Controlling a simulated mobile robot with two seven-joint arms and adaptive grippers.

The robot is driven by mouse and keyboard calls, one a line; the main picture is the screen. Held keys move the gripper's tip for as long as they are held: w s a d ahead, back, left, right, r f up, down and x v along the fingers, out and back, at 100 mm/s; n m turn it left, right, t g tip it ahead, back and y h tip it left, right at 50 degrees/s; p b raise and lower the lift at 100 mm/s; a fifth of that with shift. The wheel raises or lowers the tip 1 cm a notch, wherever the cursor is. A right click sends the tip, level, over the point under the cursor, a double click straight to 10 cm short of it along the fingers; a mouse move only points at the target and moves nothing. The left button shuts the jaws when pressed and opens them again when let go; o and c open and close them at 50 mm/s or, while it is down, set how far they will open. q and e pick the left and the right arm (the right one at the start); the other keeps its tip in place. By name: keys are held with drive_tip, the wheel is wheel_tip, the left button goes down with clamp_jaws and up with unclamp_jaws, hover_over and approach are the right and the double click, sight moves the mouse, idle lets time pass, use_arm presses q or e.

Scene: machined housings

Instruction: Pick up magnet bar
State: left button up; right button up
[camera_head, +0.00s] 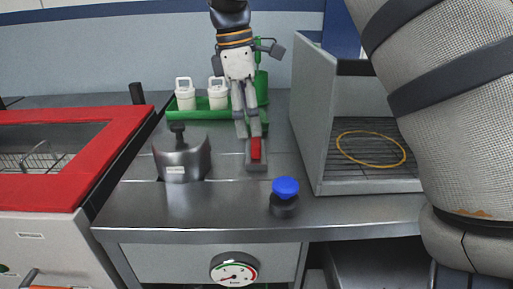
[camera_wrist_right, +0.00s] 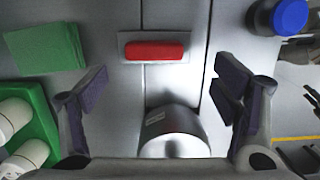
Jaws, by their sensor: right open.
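The magnet bar (camera_head: 256,149) appears to be the red bar on a small grey base on the metal worktop. In the right wrist view the red bar (camera_wrist_right: 154,51) lies crosswise on its pale base (camera_wrist_right: 124,48). My right gripper (camera_head: 248,130) points down above the worktop, by the far end of the bar in the head view. In the wrist view its fingers (camera_wrist_right: 162,92) are wide apart, with nothing between their tips; the bar lies beyond them. The height of the fingers above the bar is unclear. My left gripper is not in view.
A curved metal piece (camera_head: 183,160) stands left of the bar. A blue-topped knob (camera_head: 285,188) is at the front right. A green tray (camera_head: 187,114) with white containers stands behind. A grey open box (camera_head: 308,130) bounds the right, a red-framed unit (camera_head: 120,128) the left.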

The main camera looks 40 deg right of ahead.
sight(256, 138)
drive_tip(key=f, duration=0.2)
drive_tip(key=d+f, duration=0.1)
drive_tip(key=f, duration=0.3)
drive_tip(key=shift+s+d, duration=0.15)
drive_tip(key=shift+d, duration=0.15)
drive_tip(key=c, duration=1.5)
wheel_tip(256, 138, up, 10)
drive_tip(key=shift+r, duration=0.1)
drive_tip(key=o, duration=0.7)
drive_tip(key=c, duration=0.3)
